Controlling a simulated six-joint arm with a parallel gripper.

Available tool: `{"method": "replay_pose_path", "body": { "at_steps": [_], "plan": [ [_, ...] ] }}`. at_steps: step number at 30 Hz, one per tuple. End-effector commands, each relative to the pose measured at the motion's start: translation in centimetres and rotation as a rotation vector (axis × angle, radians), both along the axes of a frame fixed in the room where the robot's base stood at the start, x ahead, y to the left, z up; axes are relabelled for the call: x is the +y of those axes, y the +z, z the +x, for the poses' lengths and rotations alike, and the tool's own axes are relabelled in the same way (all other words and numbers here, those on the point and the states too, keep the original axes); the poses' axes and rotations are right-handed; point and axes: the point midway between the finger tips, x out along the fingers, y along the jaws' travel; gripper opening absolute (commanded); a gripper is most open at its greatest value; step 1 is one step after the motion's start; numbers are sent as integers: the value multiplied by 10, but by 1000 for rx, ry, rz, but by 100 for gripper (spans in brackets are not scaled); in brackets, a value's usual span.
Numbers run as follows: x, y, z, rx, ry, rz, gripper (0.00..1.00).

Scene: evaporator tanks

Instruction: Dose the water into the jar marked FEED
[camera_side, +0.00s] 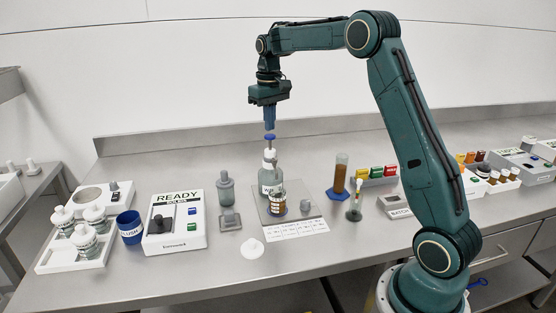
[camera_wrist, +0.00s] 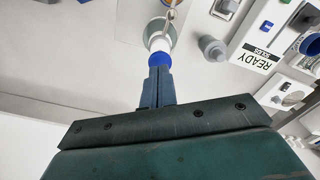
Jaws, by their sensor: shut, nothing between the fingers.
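A dispenser bottle (camera_side: 269,180) with a partly visible label starting "WA" stands on the bench, with a white pump neck and a blue pump knob (camera_side: 270,137) on top. A small jar (camera_side: 277,207) with an orange-brown and white label stands just in front of it on a grey plate (camera_side: 302,211); its wording is too small to read. My gripper (camera_side: 269,127) points straight down, shut and empty, directly over the knob. In the wrist view the shut fingers (camera_wrist: 159,72) line up with the blue knob (camera_wrist: 159,59); I cannot tell whether they touch it.
Left are a grey-capped bottle (camera_side: 225,187), a READY control box (camera_side: 174,228), a blue cup (camera_side: 130,227) and a tray of white-lidded jars (camera_side: 65,262). A white round piece (camera_side: 252,248) lies in front.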

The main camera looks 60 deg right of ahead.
Motion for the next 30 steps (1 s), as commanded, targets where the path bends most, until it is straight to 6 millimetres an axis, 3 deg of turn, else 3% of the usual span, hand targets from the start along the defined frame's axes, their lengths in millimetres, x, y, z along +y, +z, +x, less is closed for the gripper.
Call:
{"method": "replay_pose_path", "body": {
  "at_steps": [13, 30],
  "plan": [
    [0, -2, 0, 0, 0, 0, 0],
    [0, -20, 0, 0, 0, 0, 0]
  ]
}}
